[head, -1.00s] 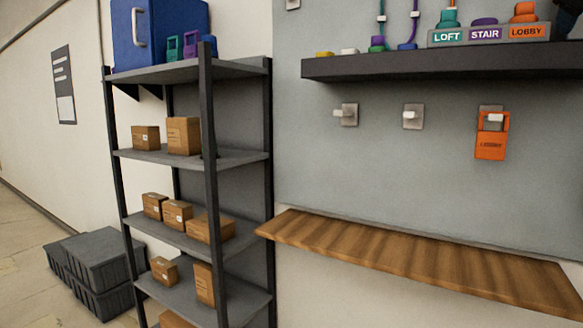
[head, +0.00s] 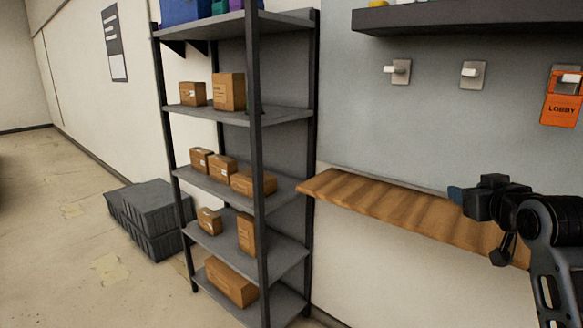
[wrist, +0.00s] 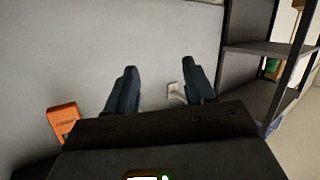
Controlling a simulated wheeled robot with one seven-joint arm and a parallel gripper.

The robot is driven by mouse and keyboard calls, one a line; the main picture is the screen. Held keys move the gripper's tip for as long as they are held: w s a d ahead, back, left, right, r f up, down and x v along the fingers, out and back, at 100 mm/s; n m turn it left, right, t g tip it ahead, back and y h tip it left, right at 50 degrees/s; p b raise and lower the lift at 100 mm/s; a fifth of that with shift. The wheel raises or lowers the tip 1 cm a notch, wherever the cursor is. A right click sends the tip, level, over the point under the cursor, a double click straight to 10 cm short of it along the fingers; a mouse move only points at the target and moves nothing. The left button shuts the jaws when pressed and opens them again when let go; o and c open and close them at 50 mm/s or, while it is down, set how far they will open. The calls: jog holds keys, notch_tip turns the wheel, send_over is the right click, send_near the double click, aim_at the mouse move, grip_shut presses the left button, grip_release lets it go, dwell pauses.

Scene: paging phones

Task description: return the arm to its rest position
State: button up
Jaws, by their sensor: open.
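My gripper (head: 456,195) is at the right in the head view, in front of the wooden ledge and below the wall hooks. In the wrist view its two dark fingers (wrist: 158,92) stand apart with nothing between them but wall and a hook plate behind. My arm reaches in from the right edge of the head view. The orange LOBBY tag (head: 562,100) hangs on the rightmost hook, up and to the right of my gripper. It also shows at the lower left of the wrist view (wrist: 63,120).
Two empty hooks (head: 397,71) (head: 472,74) are on the grey panel under a dark shelf (head: 430,18). The wooden ledge (head: 390,205) runs below. A metal rack (head: 255,160) with several cardboard boxes stands left. Grey crates (head: 150,215) sit on the floor. Open floor lies far left.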

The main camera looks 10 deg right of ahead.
jog(key=s+a+f+m+y, duration=0.1)
jog(key=s+a+f+y, duration=0.1)
jog(key=s+a+f, duration=1.8)
jog(key=s+a+r+n+y, duration=0.1)
jog(key=s+r, duration=0.1)
jog(key=s, duration=1.2)
jog(key=s+a+r+n+y, duration=0.1)
jog(key=s+r, duration=0.1)
jog(key=s, duration=1.2)
jog(key=shift+s+a, duration=0.15)
jog(key=shift+a, duration=0.25)
